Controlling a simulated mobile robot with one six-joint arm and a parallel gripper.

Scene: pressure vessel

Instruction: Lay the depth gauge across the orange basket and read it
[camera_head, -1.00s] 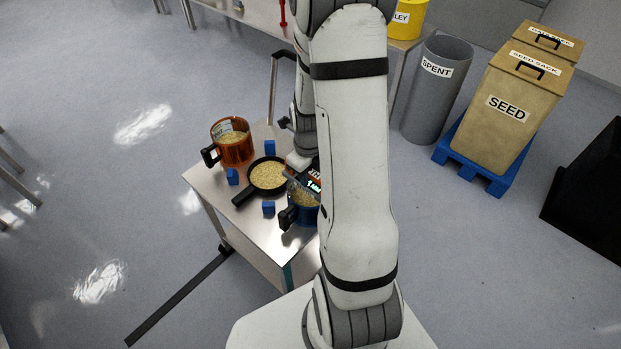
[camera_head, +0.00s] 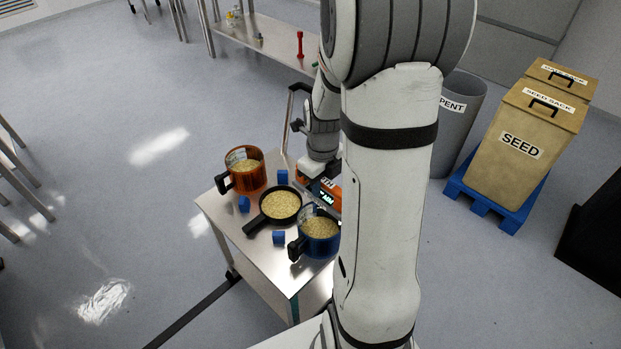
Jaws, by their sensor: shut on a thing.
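The orange basket (camera_head: 250,178) stands at the far left of the steel cart top, filled with pale grain, its black handle toward the lower left. The depth gauge (camera_head: 328,192), an orange body with a small lit display, is in my gripper (camera_head: 314,172), which is shut on it. It is behind the blue basket, to the right of the orange basket and apart from it. The display text is too small to read. My arm hides the gauge's right side, and my fingertips are hardly visible.
A blue basket (camera_head: 318,237) with grain stands at the cart's (camera_head: 277,261) right front. A black pan (camera_head: 280,204) of grain lies between the baskets, with several small blue blocks (camera_head: 279,238) around it. A cart handle (camera_head: 288,118) rises behind. Floor to the left is clear.

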